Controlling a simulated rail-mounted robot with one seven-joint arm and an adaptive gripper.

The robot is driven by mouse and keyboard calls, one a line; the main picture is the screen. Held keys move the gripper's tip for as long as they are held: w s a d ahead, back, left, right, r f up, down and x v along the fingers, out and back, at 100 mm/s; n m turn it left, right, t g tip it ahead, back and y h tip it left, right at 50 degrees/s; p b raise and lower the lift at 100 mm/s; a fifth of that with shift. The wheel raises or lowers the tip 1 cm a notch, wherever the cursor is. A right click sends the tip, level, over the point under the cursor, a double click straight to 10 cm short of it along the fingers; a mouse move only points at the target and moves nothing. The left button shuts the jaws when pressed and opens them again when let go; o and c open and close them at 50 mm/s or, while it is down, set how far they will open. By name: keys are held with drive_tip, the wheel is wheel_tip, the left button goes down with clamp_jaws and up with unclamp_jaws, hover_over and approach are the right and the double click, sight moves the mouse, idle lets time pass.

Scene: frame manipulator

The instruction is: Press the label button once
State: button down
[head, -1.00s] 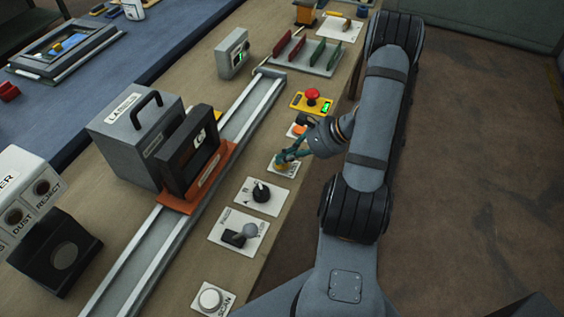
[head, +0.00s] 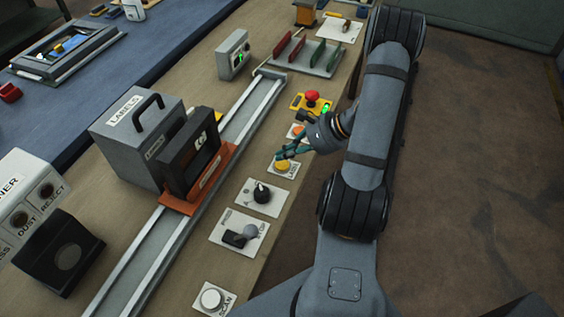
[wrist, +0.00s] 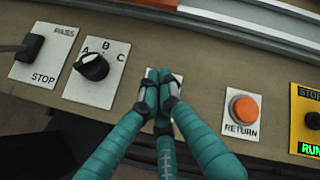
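The label button is a round yellow button (head: 283,165) on a small white plate (head: 291,172) near the right edge of the bench in the head view. Its printed text is too small to read there. My gripper (head: 280,156) is just above and behind the button, with its teal fingers pointing left. In the wrist view my gripper (wrist: 159,74) has its fingertips together, with nothing seen between them. They hide the button there, and only a corner of the white plate (wrist: 178,77) shows. I cannot tell whether the fingertips touch the button.
The A-B-C knob (head: 262,193), the stop lever (head: 240,236) and the scan button (head: 210,299) lie nearer. The orange return button (wrist: 244,108) and a red button (head: 312,96) on yellow lie beyond. A black frame on an orange carriage (head: 180,203) stands on the rail by the labels box (head: 122,150).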

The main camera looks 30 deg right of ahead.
sight(284, 165)
drive_tip(key=shift+r+p, duration=1.35)
drive_tip(key=shift+r, duration=0.85)
drive_tip(key=shift+f, duration=0.1)
drive_tip(key=shift+f+b, duration=0.45)
drive_tip(key=shift+f+p, duration=0.1)
drive_tip(key=shift+p, duration=1.1)
wheel_tip(284, 165, up, 5)
drive_tip(key=p, duration=0.3)
